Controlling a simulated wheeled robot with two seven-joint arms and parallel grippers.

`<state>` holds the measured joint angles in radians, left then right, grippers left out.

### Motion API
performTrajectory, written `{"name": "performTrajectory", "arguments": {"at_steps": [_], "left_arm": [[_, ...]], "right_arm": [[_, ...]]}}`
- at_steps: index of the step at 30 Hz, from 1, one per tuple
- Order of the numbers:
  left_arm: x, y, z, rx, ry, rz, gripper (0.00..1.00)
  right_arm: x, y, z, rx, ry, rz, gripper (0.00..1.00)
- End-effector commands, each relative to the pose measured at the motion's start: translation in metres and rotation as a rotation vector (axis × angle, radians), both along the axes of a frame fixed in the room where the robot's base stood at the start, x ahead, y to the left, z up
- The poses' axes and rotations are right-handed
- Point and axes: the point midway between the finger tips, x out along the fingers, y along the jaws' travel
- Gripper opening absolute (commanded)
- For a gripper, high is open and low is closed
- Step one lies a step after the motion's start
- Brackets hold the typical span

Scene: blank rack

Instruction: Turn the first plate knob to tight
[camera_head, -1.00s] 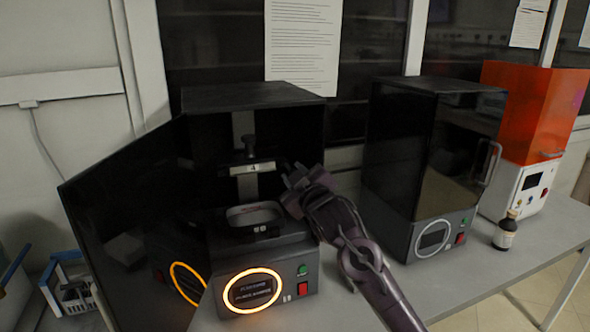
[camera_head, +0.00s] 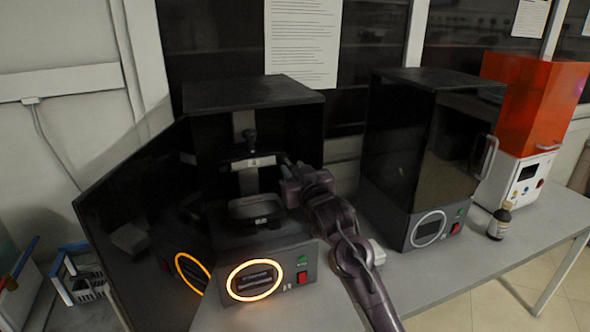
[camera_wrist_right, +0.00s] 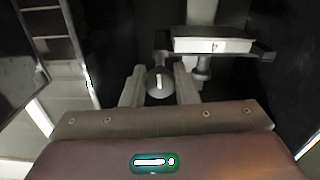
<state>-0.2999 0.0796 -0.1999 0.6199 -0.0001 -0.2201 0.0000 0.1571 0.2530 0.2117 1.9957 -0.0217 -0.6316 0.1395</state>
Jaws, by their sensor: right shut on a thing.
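The knob (camera_wrist_right: 160,83) is a dark, round knob with a white mark, seen nearly end-on between my right gripper's two fingers in the right wrist view. My right gripper (camera_head: 286,163) is shut on it. In the head view it reaches into the open machine from the right, and the place of contact is hidden. The plate bracket (camera_head: 253,163), with a white label, is just left of it; the label also shows in the right wrist view (camera_wrist_right: 212,45). My left gripper is not in view.
The tray (camera_head: 256,207) sits below the bracket, near my right gripper. The machine's dark door (camera_head: 120,235) stands open at left. A second, closed machine (camera_head: 400,150) stands close on the right. A brown bottle (camera_head: 499,220) is on the table beyond it.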

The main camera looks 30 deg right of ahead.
Motion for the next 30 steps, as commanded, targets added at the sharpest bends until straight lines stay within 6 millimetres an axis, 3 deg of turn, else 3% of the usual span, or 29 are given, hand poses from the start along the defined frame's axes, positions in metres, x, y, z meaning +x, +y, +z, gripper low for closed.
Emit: {"name": "performTrajectory", "arguments": {"at_steps": [11,12,16,25,30], "left_arm": [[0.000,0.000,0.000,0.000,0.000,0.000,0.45],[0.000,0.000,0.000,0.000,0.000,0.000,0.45],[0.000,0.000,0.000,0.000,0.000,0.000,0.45],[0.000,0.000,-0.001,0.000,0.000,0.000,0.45],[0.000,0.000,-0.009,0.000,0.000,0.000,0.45]], "right_arm": [[0.000,0.000,-0.003,0.004,0.005,0.000,0.04],[0.000,0.000,-0.003,0.004,0.005,0.000,0.31],[0.000,0.000,-0.002,0.004,0.004,0.001,0.46],[-0.002,0.001,-0.001,0.003,0.000,0.001,0.46],[-0.021,0.006,-0.004,0.002,0.002,0.002,0.46]]}}
